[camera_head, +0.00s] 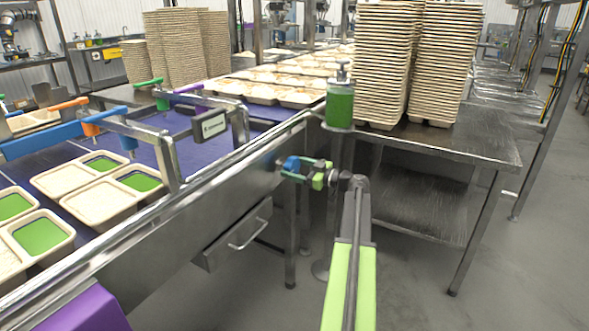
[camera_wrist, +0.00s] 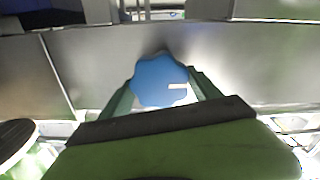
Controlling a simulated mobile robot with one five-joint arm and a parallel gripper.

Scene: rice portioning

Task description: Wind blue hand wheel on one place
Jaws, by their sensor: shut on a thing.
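The blue hand wheel (camera_head: 291,165) sits on the outer side wall of the conveyor, near the middle of the head view. In the wrist view the wheel (camera_wrist: 160,81) is a blue scalloped knob with a short white mark pointing right. My gripper (camera_head: 308,172) reaches it from the right, with green fingers on the wheel. In the wrist view my gripper (camera_wrist: 163,92) has one finger on each side of the wheel and is shut on it. The finger tips are partly hidden by the wheel.
The steel conveyor side (camera_head: 200,195) runs diagonally past the wheel, with a handled drawer (camera_head: 237,240) below. A green soap bottle (camera_head: 340,100) stands above, near my arm. A steel table (camera_head: 470,150) with stacked trays (camera_head: 440,60) is at right. The floor at lower right is clear.

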